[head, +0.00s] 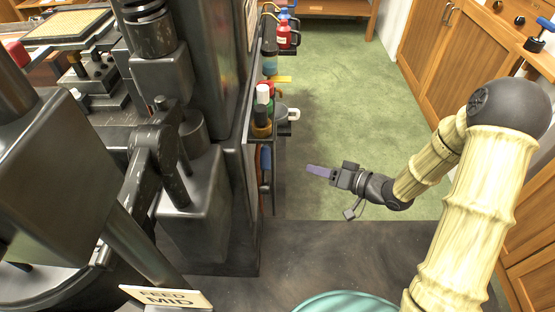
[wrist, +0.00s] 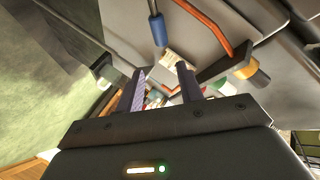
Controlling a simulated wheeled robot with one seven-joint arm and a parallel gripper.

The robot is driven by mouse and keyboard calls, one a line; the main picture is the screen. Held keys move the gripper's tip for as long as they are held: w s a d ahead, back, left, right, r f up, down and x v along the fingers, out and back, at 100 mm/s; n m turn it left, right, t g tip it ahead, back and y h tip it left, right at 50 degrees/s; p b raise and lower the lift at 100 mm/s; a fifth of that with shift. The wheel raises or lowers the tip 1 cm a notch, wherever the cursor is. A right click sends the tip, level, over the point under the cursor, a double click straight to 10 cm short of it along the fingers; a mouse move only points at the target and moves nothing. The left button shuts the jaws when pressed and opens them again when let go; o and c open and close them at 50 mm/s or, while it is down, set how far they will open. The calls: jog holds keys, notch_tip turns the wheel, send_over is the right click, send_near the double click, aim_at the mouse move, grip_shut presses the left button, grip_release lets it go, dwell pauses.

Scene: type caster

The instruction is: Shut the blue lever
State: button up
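A blue-handled lever (head: 265,158) hangs on the side of the dark machine, partly hidden by the machine's edge. In the wrist view a blue grip (wrist: 158,30) on a thin grey rod shows beyond the fingertips, near the top middle; it appears to be the same lever. My gripper (head: 318,171) is to the right of the lever in the head view, apart from it. In the wrist view my gripper (wrist: 162,82) has its two fingers spread with no object held between them. How the lever is mounted is hard to see.
Green floor (head: 340,80) is open to the right. Another blue handle (head: 546,24) is at the far right.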

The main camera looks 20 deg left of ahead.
aim_at(269, 156)
jog(key=b+x, duration=0.2)
jog(key=x, duration=1.5)
jog(key=shift+w+a+f+b, duration=0.1)
jog(key=shift+a+f+b, duration=0.1)
jog(key=shift+b, duration=0.2)
jog(key=shift+r, duration=0.1)
grip_shut()
